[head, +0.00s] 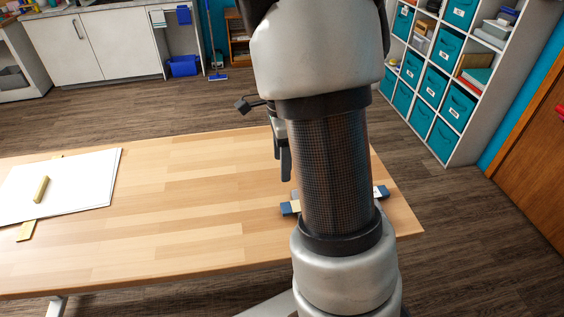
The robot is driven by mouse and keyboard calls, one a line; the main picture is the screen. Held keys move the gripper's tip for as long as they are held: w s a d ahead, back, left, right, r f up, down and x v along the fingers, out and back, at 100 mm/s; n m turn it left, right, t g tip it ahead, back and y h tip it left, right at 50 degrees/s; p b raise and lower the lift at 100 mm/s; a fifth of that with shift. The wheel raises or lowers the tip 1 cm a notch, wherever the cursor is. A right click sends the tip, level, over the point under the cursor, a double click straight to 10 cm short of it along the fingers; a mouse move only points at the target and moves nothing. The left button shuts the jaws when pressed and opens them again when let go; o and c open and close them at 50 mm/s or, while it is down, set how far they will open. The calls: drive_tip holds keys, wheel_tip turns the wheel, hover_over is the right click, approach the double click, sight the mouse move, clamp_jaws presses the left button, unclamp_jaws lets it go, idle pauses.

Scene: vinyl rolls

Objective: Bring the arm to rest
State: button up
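My arm stands upright in the right half of the head view and covers part of the table. My gripper (285,165) shows as a dark part at the left of the arm, above the wooden table (190,200). The arm hides much of it, so I cannot tell whether it is open or shut, and I see nothing held in it.
White sheets (85,180) lie at the table's left with a yellowish block (41,189) on top. A blue-ended object (290,208) lies behind my arm, partly hidden. The table's middle is clear. A shelf with teal bins (434,85) stands at the back right.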

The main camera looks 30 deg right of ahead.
drive_tip(key=s+a+r+n+t+p, duration=0.2)
drive_tip(key=s+a+r+n+p, duration=0.1)
drive_tip(key=r+n, duration=0.4)
drive_tip(key=s+a+r+n+t+p, duration=0.1)
drive_tip(key=s+a+r+n+p, duration=0.2)
drive_tip(key=r, duration=0.7)
drive_tip(key=s+a+r+n+t+p, duration=0.2)
drive_tip(key=s+a+r+n+p, duration=0.1)
drive_tip(key=s+a+r+n, duration=0.3)
drive_tip(key=shift+s+a+r+n+t, duration=0.25)
drive_tip(key=shift+s+r+n, duration=1.05)
drive_tip(key=shift+s+n, duration=1.1)
